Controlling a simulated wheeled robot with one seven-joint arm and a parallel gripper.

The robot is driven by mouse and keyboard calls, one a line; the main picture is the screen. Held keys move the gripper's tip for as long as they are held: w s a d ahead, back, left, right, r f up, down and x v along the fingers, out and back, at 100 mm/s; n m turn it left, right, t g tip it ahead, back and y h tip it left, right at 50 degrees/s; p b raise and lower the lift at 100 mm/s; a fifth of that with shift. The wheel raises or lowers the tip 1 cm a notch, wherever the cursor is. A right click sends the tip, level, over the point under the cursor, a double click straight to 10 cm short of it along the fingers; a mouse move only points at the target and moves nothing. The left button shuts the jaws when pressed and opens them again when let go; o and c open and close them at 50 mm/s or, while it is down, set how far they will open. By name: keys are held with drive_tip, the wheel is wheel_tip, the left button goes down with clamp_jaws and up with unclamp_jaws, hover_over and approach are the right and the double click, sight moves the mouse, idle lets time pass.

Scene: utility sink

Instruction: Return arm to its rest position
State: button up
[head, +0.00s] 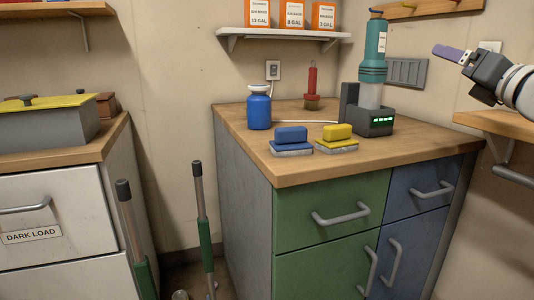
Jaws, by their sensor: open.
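My gripper (462,56) is at the upper right, in the air to the right of the counter and above a wooden shelf. It points left, is open and shows a purple piece at its tip. I see nothing clearly held in it. My arm runs out of the picture at the right edge. The gripper is apart from the counter (300,172) and the things on it.
The counter holds a blue jar (259,107), blue sponge (291,138), yellow sponge (337,138), red-handled brush (312,84) and teal flashlight-like device (373,60) in a charger (376,122). The wooden shelf (500,124) lies below my gripper. Orange boxes (292,14) stand on a wall shelf.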

drive_tip(key=s+a+f+m+g+h+p, duration=0.1)
drive_tip(key=s+a+f+m+g, duration=0.4)
drive_tip(key=f+m, duration=0.6)
drive_tip(key=s+a+f+m+g+h, duration=0.1)
drive_tip(key=s+a+f+m+g, duration=0.3)
drive_tip(key=s+a+f+m, duration=0.5)
drive_tip(key=s+a+f+m+g+h+p, duration=0.1)
drive_tip(key=s+a+f+m+g, duration=0.4)
drive_tip(key=s+f+m, duration=0.5)
wheel_tip(320, 180, down, 9)
drive_tip(key=a+m+h, duration=0.1)
drive_tip(key=a+m, duration=0.1)
drive_tip(key=m, duration=0.2)
drive_tip(key=shift+g+p, duration=0.3)
drive_tip(key=shift+r, duration=0.1)
